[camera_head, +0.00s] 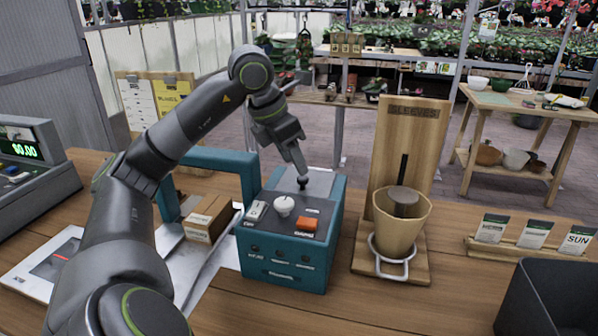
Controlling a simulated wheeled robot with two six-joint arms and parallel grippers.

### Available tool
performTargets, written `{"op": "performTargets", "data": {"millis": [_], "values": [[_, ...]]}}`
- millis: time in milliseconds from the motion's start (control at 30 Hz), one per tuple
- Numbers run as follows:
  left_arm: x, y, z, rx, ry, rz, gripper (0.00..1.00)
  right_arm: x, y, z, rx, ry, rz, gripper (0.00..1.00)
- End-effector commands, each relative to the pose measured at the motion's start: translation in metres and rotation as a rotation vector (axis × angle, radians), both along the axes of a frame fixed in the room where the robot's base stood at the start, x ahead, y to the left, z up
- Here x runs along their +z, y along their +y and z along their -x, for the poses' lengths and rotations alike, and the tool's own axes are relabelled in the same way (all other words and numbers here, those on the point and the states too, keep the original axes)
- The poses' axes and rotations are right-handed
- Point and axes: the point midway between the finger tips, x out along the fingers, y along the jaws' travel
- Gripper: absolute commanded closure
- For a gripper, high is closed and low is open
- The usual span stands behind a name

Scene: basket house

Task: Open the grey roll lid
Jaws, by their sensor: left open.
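The teal box-shaped machine (290,262) stands on the wooden counter. The grey roll lid (318,182) appears to be the flat grey panel at the back of its top, and it looks shut. A small dark knob (303,184) stands at the front of that panel. My left gripper (302,172) reaches down from the upper left, with its fingertips at or just above the knob. It is open; whether it touches the knob I cannot tell. Part of the panel is hidden behind the fingers. My right gripper is not in view.
A white knob (284,205) and an orange button (307,224) sit on the machine's front top. A teal frame (215,158) and a cardboard box (208,219) stand left. A wooden sleeve stand (405,145) with a tan cup (401,226) stands right. A dark bin (545,300) is front right.

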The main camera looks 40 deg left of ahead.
Motion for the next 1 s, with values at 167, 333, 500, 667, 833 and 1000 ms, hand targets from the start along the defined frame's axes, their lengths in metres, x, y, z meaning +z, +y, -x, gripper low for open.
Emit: {"op": "performTargets", "data": {"millis": [167,333,500,667,833,1000], "values": [[-0.026,-0.004,-0.01,-0.003,0.001,0.003,0.55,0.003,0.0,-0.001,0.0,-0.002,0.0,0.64],[-0.038,-0.005,-0.015,-0.001,0.0,0.0,0.55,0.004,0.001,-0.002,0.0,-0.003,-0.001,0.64],[-0.04,-0.005,-0.016,-0.001,-0.001,0.0,0.55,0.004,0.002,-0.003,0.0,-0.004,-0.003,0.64],[-0.04,-0.005,-0.016,-0.001,-0.001,0.0,0.58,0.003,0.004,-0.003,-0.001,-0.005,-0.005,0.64],[-0.04,-0.005,-0.016,-0.001,-0.001,0.0,0.8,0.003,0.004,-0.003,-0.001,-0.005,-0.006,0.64],[-0.039,-0.005,-0.016,-0.001,-0.001,0.0,1.0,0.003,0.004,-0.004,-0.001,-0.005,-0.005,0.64]]}}
